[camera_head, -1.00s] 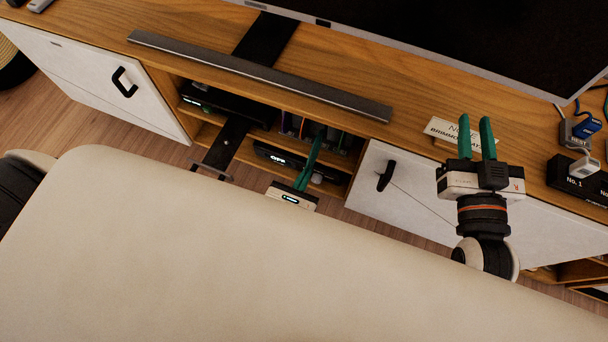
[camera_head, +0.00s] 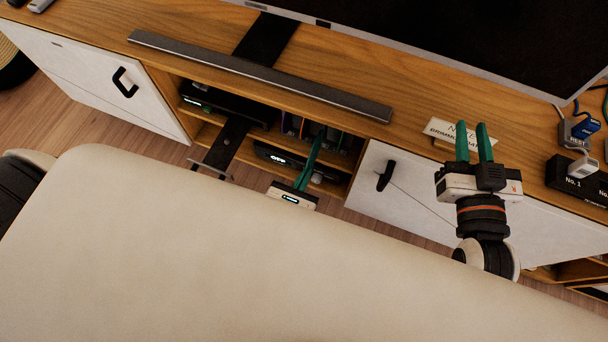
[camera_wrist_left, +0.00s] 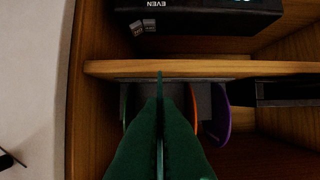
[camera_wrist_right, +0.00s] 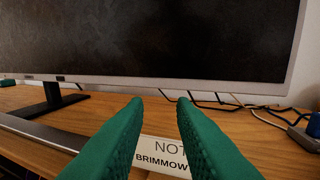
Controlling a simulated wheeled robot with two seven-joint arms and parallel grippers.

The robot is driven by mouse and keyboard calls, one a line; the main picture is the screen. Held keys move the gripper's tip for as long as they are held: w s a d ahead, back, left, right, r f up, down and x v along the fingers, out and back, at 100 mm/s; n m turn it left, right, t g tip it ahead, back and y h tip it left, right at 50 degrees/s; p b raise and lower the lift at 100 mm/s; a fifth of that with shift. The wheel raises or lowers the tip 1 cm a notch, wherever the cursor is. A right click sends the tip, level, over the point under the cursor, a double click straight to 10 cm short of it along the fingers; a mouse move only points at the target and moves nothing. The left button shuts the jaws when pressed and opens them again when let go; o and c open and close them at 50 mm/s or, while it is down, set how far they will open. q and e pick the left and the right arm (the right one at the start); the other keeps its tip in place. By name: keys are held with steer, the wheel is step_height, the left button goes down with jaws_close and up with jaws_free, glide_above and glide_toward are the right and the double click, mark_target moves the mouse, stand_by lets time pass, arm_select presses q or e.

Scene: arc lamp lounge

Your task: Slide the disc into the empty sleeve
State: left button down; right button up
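My left gripper (camera_head: 318,143) reaches into the open shelf bay of the wooden cabinet. In the left wrist view its green fingers (camera_wrist_left: 160,100) are closed together on a thin upright piece seen edge-on, apparently the disc (camera_wrist_left: 160,78). Beyond the fingers, under a shelf board, grey upright panels that look like the sleeves (camera_wrist_left: 205,98) stand in a row. An orange edge (camera_wrist_left: 195,112) and a purple disc edge (camera_wrist_left: 222,115) show to the right. The fingers hide the slot in front of them. My right gripper (camera_head: 474,140) is open and empty before the cabinet top.
A beige sofa back (camera_head: 200,250) fills the foreground. A shelf board (camera_wrist_left: 200,69) lies just above my left fingers. A black device (camera_head: 285,158) sits beside them. A lettered sign (camera_head: 443,131), a screen (camera_head: 460,30) and a long grey bar (camera_head: 260,75) are on top.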

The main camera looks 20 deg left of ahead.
steer(key=shift+s+d+f+g, duration=0.2)
steer(key=shift+f+g, duration=0.2)
steer(key=shift+f, duration=0.25)
steer(key=shift+w+r, duration=0.15)
steer(key=shift+f+g, duration=0.4)
steer(key=shift+f, duration=0.2)
steer(key=shift+s+d+f, duration=0.1)
steer(key=shift+s, duration=0.1)
arm_select(q)
steer(key=shift+w+p, duration=0.5)
steer(key=shift+w, duration=0.3)
arm_select(e)
steer(key=shift+s+d+f+g+h, duration=0.2)
steer(key=shift+f+g+h, duration=0.2)
steer(key=shift+f+g, duration=0.25)
